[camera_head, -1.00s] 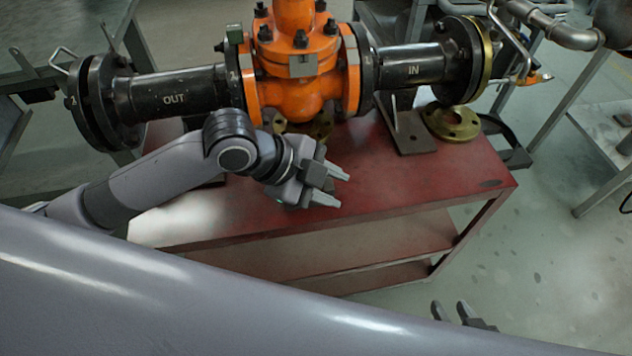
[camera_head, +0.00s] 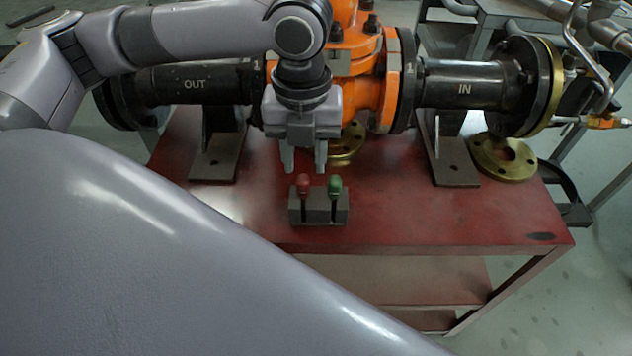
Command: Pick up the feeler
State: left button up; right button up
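Two small tools stand upright in a grey block (camera_head: 319,217) at the front of the red table. One has a red handle (camera_head: 303,184), the other a green handle (camera_head: 335,186). I cannot tell for sure which is the feeler. My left gripper (camera_head: 304,170) points down with its two fingers apart and nothing between them. In the picture its fingertips are just above the red handle and left of the green one, apart from both. My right gripper is out of view.
The orange valve body (camera_head: 368,85) with its black OUT pipe (camera_head: 195,84) and IN pipe (camera_head: 463,88) stands behind the block. A brass flange (camera_head: 503,158) lies at the right. The red table top (camera_head: 420,215) is bare around the block.

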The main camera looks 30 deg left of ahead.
aim_at(303, 177)
pick_arm(q)
jog(key=f+b, duration=0.1)
jog(key=f, duration=0.2)
jog(key=f+b, duration=0.1)
jog(key=f, duration=0.2)
jog(key=shift+s+a, duration=0.15)
jog(key=shift+a, duration=0.05)
jog(key=shift+f+b, duration=0.3)
grip_shut()
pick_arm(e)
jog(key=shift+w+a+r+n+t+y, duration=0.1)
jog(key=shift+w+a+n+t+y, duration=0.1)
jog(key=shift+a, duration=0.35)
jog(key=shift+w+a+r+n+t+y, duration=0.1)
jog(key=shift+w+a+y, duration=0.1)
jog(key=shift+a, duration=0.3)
